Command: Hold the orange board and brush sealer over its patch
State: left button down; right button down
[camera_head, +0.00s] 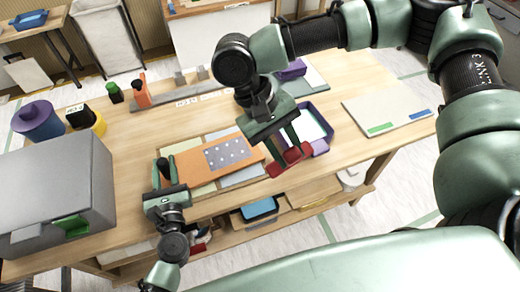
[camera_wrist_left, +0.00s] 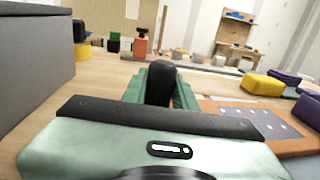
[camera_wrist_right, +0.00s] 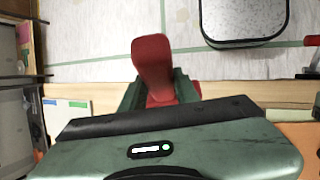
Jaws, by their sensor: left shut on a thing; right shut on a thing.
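The orange board (camera_head: 190,166) lies on the workbench, its right end partly behind my right gripper. Its grey dotted patch (camera_head: 228,153) is visible; it also shows at the right in the left wrist view (camera_wrist_left: 272,122). My left gripper (camera_head: 164,177) is shut on a black rounded handle (camera_wrist_left: 160,82) at the board's left end; whether it is fixed to the board is hard to tell. My right gripper (camera_head: 283,142) is shut on a red tool, apparently the brush (camera_head: 289,161), beyond the patch's right side. The red part also shows in the right wrist view (camera_wrist_right: 153,62); no bristles show.
A purple-rimmed tray (camera_head: 326,119) stands right of my right gripper. A grey box (camera_head: 55,190) fills the bench's left side. A pale board (camera_head: 385,112) lies at the right.

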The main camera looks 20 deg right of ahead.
jog(key=shift+a, duration=0.1)
dwell(0.4)
jog(key=w+a+r+m+g+y, duration=0.25)
jog(key=w+a+m+y, duration=0.55)
jog(key=a, duration=0.4)
jog(key=w+a+r+m+t+y, duration=0.3)
jog(key=w+r+m+t+y, duration=0.2)
jog(key=m, duration=0.5)
jog(key=w+r+t, duration=0.1)
jog(key=w+r, duration=0.1)
jog(key=w, duration=0.1)
jog(key=shift+w, duration=0.15)
jog(key=shift+r, duration=0.1)
notch_tip(320, 180, down, 6)
jog(key=shift+f, duration=0.25)
jog(key=shift+f, duration=1.35)
dwell(1.2)
jog(key=shift+d+r, duration=0.1)
dwell(1.1)
